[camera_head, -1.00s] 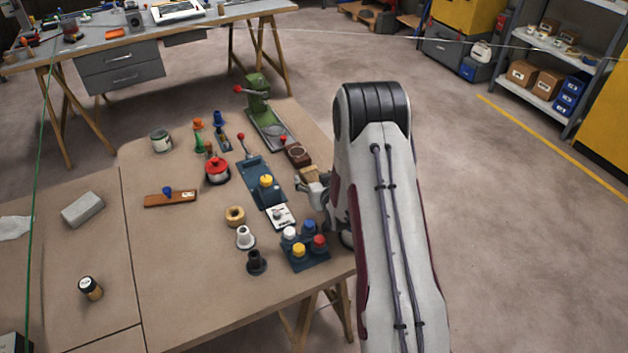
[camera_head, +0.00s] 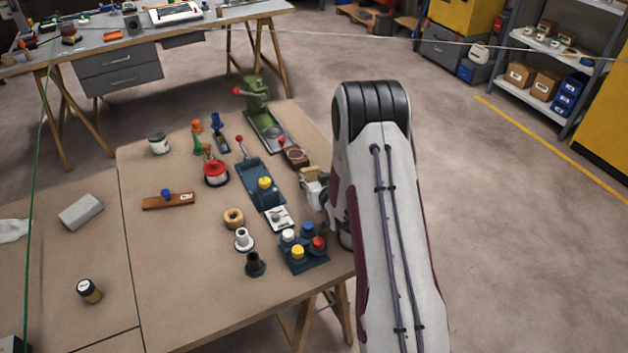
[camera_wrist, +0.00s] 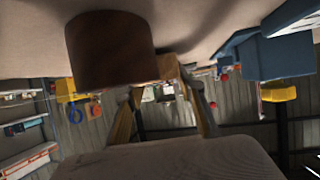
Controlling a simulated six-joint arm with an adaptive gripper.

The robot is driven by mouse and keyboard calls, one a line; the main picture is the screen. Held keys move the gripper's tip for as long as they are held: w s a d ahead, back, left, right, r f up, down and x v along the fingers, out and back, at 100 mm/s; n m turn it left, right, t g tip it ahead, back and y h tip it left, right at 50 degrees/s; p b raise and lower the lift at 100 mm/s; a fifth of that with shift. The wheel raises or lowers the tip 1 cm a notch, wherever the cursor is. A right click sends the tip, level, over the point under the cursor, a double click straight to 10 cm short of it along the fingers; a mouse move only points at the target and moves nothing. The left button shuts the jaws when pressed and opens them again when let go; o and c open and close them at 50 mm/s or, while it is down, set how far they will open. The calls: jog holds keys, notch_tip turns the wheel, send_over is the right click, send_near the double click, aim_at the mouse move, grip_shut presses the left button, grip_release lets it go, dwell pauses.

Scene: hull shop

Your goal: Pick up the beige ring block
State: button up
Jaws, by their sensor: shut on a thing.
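The beige ring block (camera_head: 311,173) is at the right side of the bench, just left of my arm. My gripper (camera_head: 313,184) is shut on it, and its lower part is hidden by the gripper. In the wrist view the beige block (camera_wrist: 170,68) shows as a tan frame with an opening through it, ahead of the camera. I cannot tell exactly how far above the bench it is.
A brown block (camera_head: 295,156) lies just beyond the gripper, and it looms close in the wrist view (camera_wrist: 110,50). A blue fixture (camera_head: 258,182), a white plate (camera_head: 279,217) and a knob box (camera_head: 303,252) stand nearby.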

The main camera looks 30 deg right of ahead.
aim_at(314, 180)
jog(key=shift+r, duration=4.6)
